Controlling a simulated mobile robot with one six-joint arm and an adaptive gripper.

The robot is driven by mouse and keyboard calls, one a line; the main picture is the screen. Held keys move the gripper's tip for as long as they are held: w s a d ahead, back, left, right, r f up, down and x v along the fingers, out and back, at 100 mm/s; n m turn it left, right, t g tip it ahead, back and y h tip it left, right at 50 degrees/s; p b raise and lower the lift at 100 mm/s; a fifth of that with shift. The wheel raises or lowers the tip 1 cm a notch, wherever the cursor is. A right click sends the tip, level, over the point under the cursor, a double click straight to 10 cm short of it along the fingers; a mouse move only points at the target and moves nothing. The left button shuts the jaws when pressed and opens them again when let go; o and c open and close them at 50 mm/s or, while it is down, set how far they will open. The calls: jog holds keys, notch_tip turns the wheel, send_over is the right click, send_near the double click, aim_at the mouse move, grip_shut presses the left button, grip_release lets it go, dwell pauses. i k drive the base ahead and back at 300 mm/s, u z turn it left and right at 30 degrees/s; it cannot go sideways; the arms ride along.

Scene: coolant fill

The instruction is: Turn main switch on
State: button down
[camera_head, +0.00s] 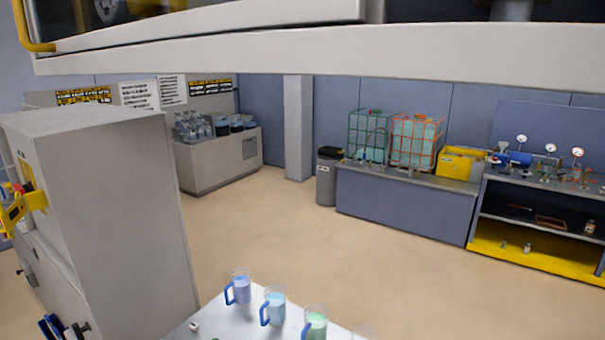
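A tall grey cabinet (110,215) stands at the left. On its left-hand face, seen at a steep angle, is a yellow fitting (36,200) with a small red part beside it. It looks like the main switch, but its setting cannot be read from here. A further yellow piece projects at the picture's left edge, and I cannot tell what it is. My gripper is not in view.
A white table (235,325) at the bottom holds several jugs, including a green one (315,323). A beam (420,48) crosses the top. Benches with caged tanks (415,142) and a bin (327,178) line the back. The middle floor is clear.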

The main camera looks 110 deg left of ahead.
aim_at(28, 188)
jog(key=u, duration=0.6)
jog(key=k, duration=0.15)
jog(key=u, duration=3.55)
jog(key=k, duration=0.2)
jog(key=u, duration=0.9)
